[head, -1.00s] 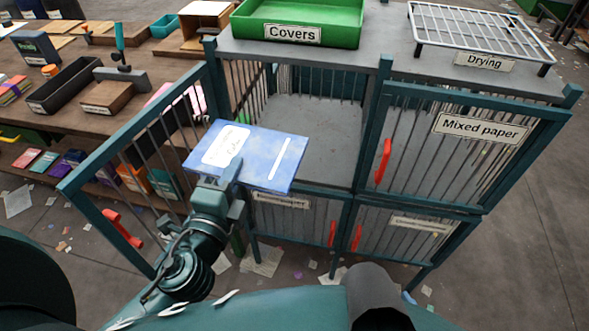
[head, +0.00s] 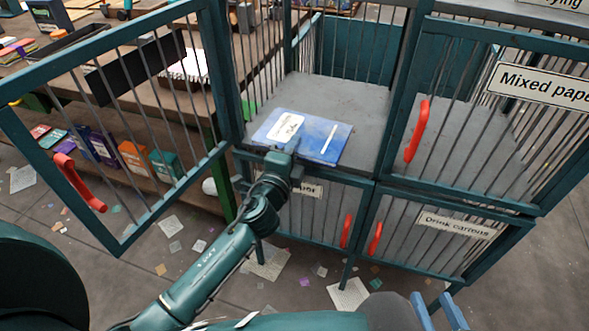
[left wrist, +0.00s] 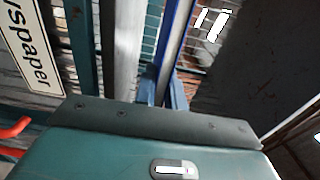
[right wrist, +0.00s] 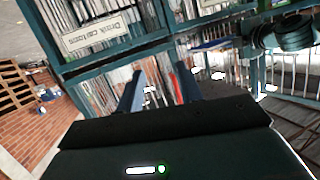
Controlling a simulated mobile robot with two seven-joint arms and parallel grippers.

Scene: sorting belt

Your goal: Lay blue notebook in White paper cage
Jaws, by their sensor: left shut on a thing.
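The blue notebook (head: 325,139), with a white label on its cover, is flat at the open front of the upper left cage, over the front part of its grey floor (head: 345,98). I cannot tell whether it touches the floor. My left gripper (head: 281,163) is shut on its near edge; its blue edge (left wrist: 175,45) shows between the fingers in the left wrist view. The cage's barred door (head: 190,100) stands swung open to the left; no name on this cage is readable. My right gripper (right wrist: 160,92) is open and empty, low in front of the cages.
The Mixed paper cage (head: 540,88) at right and the lower cages, one labelled Drink cartons (head: 450,224), are shut. The open door's red handle (head: 80,184) is left of my left arm. A shelf table (head: 150,90) stands behind the door. Paper scraps litter the floor.

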